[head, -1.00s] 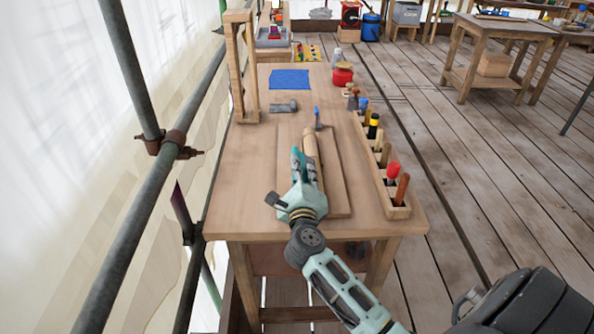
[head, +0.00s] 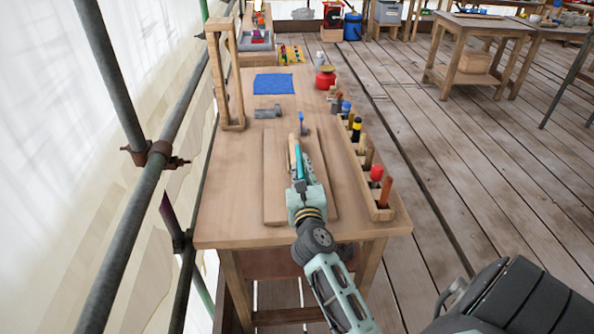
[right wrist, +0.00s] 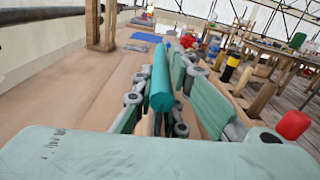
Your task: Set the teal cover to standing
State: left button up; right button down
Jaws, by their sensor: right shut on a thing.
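The teal cover (head: 299,163) is a slim teal rod held between the fingers of my right gripper (head: 304,165), above the wooden board. In the right wrist view the teal cover (right wrist: 161,82) points away from the camera, its round near end between the two finger pads. My right gripper (right wrist: 165,105) is shut on it. The cover lies along the gripper, and its exact tilt is hard to tell. A pale wooden piece (head: 292,148) shows just left of the gripper in the head view. My left gripper is not in view.
The board (head: 274,190) lies on the workbench (head: 230,215). A wooden rack (head: 379,213) with several tools stands along the right edge. A blue-handled tool (head: 302,120) is beyond the gripper. A blue mat (head: 273,84), red pot (head: 325,80) and wooden frame (head: 216,85) are farther back.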

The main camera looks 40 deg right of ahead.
jog(key=shift+s+d+r+m, duration=0.15)
jog(key=shift+d+m, duration=0.1)
jog(key=shift+m, duration=0.25)
jog(key=c, duration=1.9)
grip_release()
jog(key=shift+c, duration=0.2)
jog(key=shift+d, duration=0.1)
jog(key=shift+s, duration=0.1)
jog(key=shift+s+f, duration=0.15)
jog(key=shift+f, duration=0.05)
jog(key=v, duration=0.7)
jog(key=shift+s+a, duration=0.1)
jog(key=shift+a, duration=0.1)
